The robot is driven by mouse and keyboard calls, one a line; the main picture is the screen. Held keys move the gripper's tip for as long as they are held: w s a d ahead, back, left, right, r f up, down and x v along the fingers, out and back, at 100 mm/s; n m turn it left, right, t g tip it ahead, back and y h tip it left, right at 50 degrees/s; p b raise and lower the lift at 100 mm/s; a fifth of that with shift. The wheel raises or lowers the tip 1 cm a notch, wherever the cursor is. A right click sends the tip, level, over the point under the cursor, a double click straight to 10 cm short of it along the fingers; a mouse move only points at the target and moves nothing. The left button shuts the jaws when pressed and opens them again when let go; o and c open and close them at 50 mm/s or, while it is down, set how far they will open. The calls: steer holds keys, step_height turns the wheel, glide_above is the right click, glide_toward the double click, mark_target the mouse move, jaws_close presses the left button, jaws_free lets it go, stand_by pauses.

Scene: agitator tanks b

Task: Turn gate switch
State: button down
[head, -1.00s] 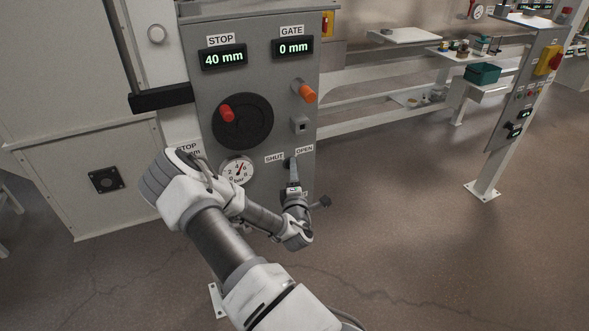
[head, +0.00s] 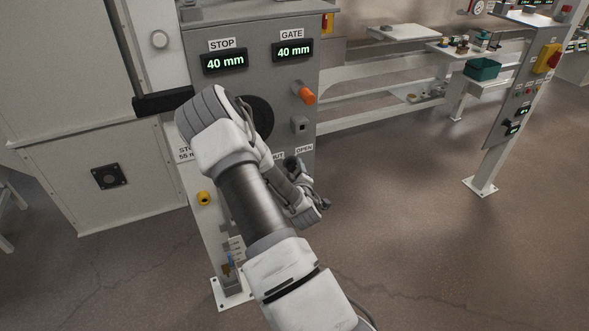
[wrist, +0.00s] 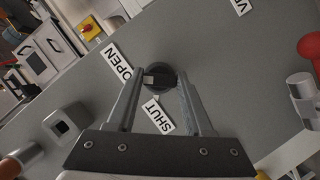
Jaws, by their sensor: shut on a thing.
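The gate switch (wrist: 160,78) is a dark round knob with a small grey block on it. In the wrist view it sits between my two fingers, and my gripper (wrist: 160,74) is shut on it. The OPEN label (wrist: 118,62) lies to its upper left and the SHUT label (wrist: 158,116) just below it. In the head view my arm hides the switch and part of the SHUT label; the OPEN label (head: 304,150) still shows. The GATE display (head: 293,50) reads 40 mm, and the STOP display (head: 225,61) reads 40 mm.
An orange-tipped lever (head: 305,94) and a square grey button (head: 299,125) stick out above the switch. My arm covers much of the black handwheel (head: 258,118). A second panel post (head: 517,95) stands to the right, with open floor between.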

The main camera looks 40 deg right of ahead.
steer(key=shift+m+y, duration=0.3)
steer(key=shift+m, duration=0.1)
stand_by(0.3)
steer(key=shift+c, duration=1.5)
jaws_free()
steer(key=p+v, duration=0.8)
steer(key=v, duration=0.9)
steer(key=shift+a, duration=0.2)
steer(key=shift+s+r, duration=0.1)
steer(key=shift+s, duration=0.05)
